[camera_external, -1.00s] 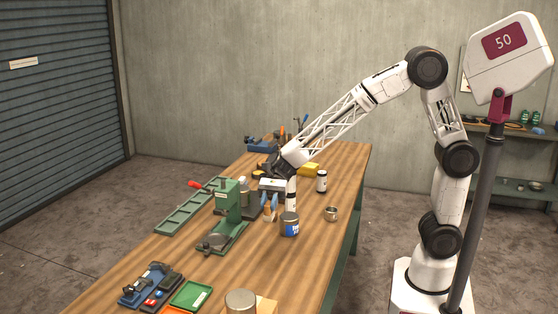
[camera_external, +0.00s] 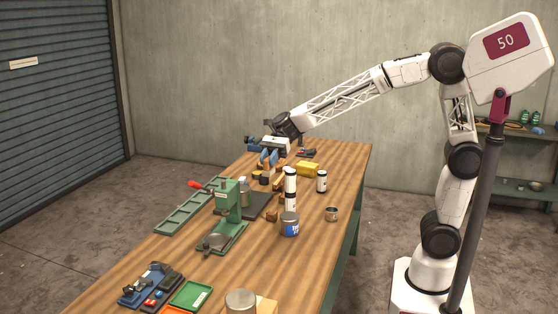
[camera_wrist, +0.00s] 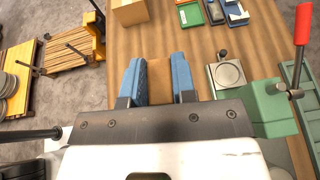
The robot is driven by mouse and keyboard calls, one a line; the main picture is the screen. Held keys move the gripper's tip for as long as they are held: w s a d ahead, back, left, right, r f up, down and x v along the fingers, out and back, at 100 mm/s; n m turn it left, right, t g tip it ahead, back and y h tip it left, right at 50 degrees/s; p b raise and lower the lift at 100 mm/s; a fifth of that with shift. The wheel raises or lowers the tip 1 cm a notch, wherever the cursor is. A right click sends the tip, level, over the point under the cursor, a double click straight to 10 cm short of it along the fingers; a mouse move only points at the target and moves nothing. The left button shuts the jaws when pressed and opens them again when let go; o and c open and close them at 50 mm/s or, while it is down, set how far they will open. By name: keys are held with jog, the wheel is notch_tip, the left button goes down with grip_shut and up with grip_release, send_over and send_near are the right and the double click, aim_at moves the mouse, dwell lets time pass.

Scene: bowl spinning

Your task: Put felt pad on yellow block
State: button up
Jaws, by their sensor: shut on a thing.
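A yellow block (camera_external: 307,169) lies near the far right part of the workbench in the external view. My gripper (camera_external: 269,162) is above the bench, to the left of the yellow block and apart from it, with its blue fingers pointing down. In the wrist view, the blue fingers of my gripper (camera_wrist: 159,80) stand apart with a brown patch between them. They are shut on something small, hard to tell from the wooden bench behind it. I cannot make out for sure whether it is the felt pad.
Stacked white cans (camera_external: 290,180), another white can (camera_external: 321,181) and a blue-labelled tin (camera_external: 289,225) stand near the bench middle. A green press with a red handle (camera_external: 229,205) is left of them. Bare bench (camera_external: 347,170) lies right of the yellow block.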

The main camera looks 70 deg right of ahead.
jog(key=w+d+m+t+h, duration=0.25)
jog(key=d+m+t, duration=0.45)
jog(key=d, duration=2.4)
jog(key=s+d+m+t+h, duration=0.2)
jog(key=s+d, duration=0.2)
jog(key=d, duration=0.5)
jog(key=s+d+m+t+h, duration=0.1)
jog(key=s+d+m+h, duration=0.1)
jog(key=s+d, duration=0.5)
jog(key=s+d+m+t+h, duration=0.2)
jog(key=d, duration=1)
notch_tip(320, 180, down, 18)
jog(key=shift+w+a, duration=0.15)
jog(key=shift+a, duration=0.2)
jog(key=shift+y, duration=0.25)
jog(key=w+d, duration=0.3)
jog(key=w, duration=0.1)
jog(key=w+d+f, duration=0.1)
jog(key=w+d, duration=0.2)
jog(key=w, duration=0.1)
jog(key=w+d, duration=0.3)
jog(key=w, duration=0.2)
jog(key=shift+w+f, duration=0.1)
jog(key=shift+f, duration=0.1)
